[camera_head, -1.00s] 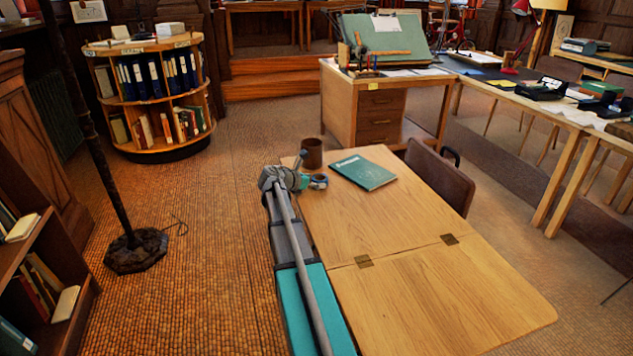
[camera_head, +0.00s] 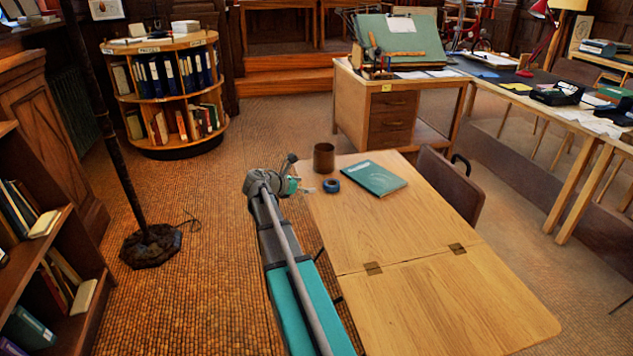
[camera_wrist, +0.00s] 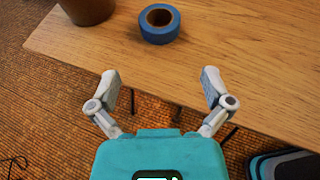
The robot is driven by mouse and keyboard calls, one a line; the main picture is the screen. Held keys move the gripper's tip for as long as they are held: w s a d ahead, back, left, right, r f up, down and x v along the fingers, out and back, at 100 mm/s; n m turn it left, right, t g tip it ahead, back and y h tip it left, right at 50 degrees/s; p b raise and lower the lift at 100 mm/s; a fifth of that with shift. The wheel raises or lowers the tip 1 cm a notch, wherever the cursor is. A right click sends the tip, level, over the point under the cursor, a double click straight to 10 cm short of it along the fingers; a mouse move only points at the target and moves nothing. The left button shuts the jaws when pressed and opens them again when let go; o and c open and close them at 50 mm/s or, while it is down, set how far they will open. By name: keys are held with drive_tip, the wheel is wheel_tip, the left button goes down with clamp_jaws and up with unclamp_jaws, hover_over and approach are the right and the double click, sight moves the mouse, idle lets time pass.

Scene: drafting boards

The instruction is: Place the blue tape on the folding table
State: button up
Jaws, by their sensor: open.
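The blue tape (camera_head: 331,185) is a small roll lying flat on the folding table (camera_head: 410,300), near its far left edge. In the wrist view the tape (camera_wrist: 159,23) lies near the table edge with its brown core facing up. My gripper (camera_head: 305,188) is just left of the tape, at the table's left edge. In the wrist view my gripper (camera_wrist: 158,80) has its two fingers spread wide, with nothing between them. The tape is beyond the fingertips and apart from them.
A brown cup (camera_head: 323,157) stands behind the tape, and a green book (camera_head: 373,178) lies to its right. The near half of the tabletop is clear.

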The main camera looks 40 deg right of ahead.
drive_tip(key=shift+v, duration=1.05)
drive_tip(key=s+a+f+m+y, duration=0.3)
drive_tip(key=s+a+m+y, duration=0.1)
drive_tip(key=a, duration=1)
drive_tip(key=s+a+f+m+t+y, duration=0.1)
drive_tip(key=s+a+f+m+y, duration=0.3)
drive_tip(key=a, duration=1)
drive_tip(key=s+a+f+m+y, duration=0.4)
drive_tip(key=a+m, duration=0.4)
drive_tip(key=a, duration=0.6)
drive_tip(key=shift+s+a+f+m+y, duration=0.25)
drive_tip(key=shift+m+y, duration=0.15)
drive_tip(key=shift+y, duration=0.4)
